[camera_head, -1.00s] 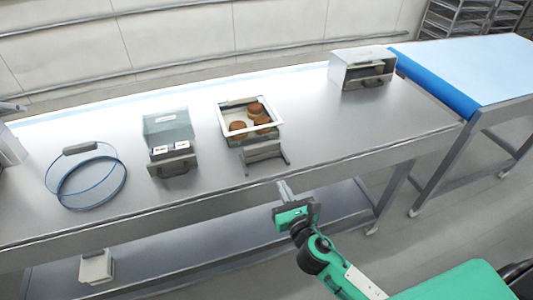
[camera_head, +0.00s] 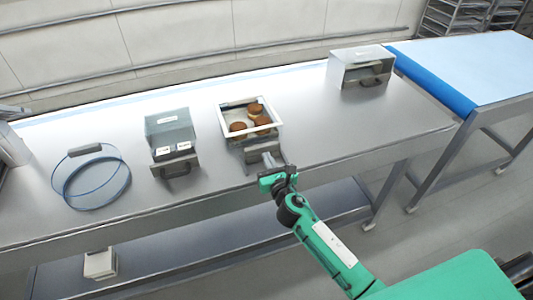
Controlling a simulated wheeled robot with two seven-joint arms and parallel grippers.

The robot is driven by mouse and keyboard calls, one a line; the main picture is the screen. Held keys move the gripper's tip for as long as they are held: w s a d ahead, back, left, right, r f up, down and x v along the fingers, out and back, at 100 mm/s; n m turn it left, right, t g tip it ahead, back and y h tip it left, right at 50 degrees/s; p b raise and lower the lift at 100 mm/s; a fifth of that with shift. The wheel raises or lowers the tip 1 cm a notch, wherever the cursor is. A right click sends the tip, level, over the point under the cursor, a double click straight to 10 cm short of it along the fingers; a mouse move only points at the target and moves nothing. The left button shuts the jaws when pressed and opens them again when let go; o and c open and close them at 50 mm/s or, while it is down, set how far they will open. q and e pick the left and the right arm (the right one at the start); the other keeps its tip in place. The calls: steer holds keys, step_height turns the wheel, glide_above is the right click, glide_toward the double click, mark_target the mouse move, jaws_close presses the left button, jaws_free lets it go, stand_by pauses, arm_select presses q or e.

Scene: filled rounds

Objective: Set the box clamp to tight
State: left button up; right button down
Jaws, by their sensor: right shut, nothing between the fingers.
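The box with a white rim (camera_head: 277,113) stands on the steel table and holds several round brown pieces (camera_head: 252,117). A grey metal bracket (camera_head: 257,149) sits at its front; I cannot tell for certain that this is the clamp, nor its setting. My right gripper (camera_head: 268,160) is shut and empty, with its fingertips at the front of this bracket. I cannot tell whether they touch it. The gripper and wrist hide part of the bracket's right side. My left gripper is not in view.
A clear-lidded box with a handle (camera_head: 170,130) and a blue wire hoop (camera_head: 128,185) stand to the left. A metal box with a handle (camera_head: 345,72) is at the back right. The steel table (camera_head: 330,130) is bare between. A blue conveyor (camera_head: 480,70) adjoins the right end.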

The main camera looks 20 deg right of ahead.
mark_target(264, 149)
steer(key=shift+w, duration=0.8)
steer(key=w, duration=0.5)
steer(key=shift+w+a, duration=0.15)
steer(key=shift+w, duration=0.15)
steer(key=shift+r, duration=0.2)
